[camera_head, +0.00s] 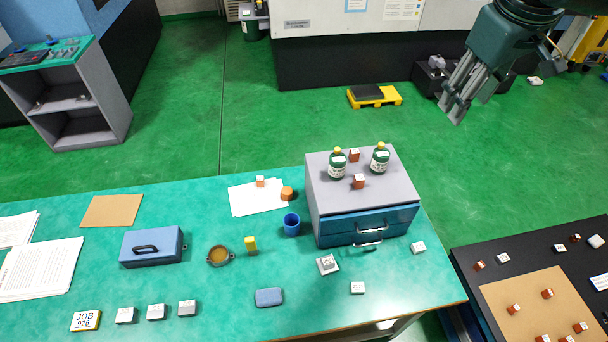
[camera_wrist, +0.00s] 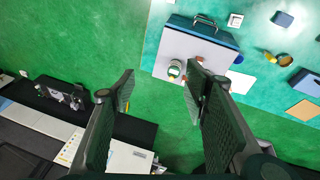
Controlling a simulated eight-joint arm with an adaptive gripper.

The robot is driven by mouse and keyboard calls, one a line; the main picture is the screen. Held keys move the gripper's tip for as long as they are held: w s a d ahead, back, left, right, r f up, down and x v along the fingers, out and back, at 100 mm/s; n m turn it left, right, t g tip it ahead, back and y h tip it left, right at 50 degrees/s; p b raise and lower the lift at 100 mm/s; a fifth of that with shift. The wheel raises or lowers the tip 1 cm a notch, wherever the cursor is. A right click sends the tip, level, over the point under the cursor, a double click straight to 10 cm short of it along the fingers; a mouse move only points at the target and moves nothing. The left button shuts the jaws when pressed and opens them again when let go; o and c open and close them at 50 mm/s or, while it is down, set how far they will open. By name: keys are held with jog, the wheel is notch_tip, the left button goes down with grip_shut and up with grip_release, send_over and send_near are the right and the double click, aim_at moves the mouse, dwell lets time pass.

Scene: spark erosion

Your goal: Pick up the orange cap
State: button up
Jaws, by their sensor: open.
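The orange cap (camera_head: 287,193) is a small round piece on the green table (camera_head: 215,205) in the head view. It sits at the right edge of a white paper sheet (camera_head: 248,202), above the blue cup (camera_head: 292,225) and left of the grey-topped drawer box (camera_head: 372,200). I cannot make the cap out in the wrist view. My gripper (camera_head: 457,106) is high at the upper right of the head view, far from the cap. In the wrist view its two fingers (camera_wrist: 162,88) are spread apart with nothing between them.
Two green bottles (camera_head: 337,164) (camera_head: 380,159) and orange-brown blocks (camera_head: 359,182) stand on the drawer box. A pale-orange block (camera_head: 260,182) lies on the paper. A yellow piece (camera_head: 250,245) and a dish (camera_head: 218,256) are nearby.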

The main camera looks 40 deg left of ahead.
jog(key=w+a+n+g+b, duration=0.1)
jog(key=w+a+n, duration=0.2)
jog(key=a, duration=0.9)
jog(key=n+g+h+b, duration=0.2)
jog(key=n+b, duration=0.2)
jog(key=n, duration=0.6)
send_over(287, 190)
jog(key=f, duration=5.3)
jog(key=shift+s+a+f, duration=0.2)
jog(key=shift+s+a, duration=0.1)
jog(key=shift+a, duration=0.1)
jog(key=shift+d+f, duration=0.1)
jog(key=shift+f, duration=1.15)
jog(key=shift+f, duration=0.1)
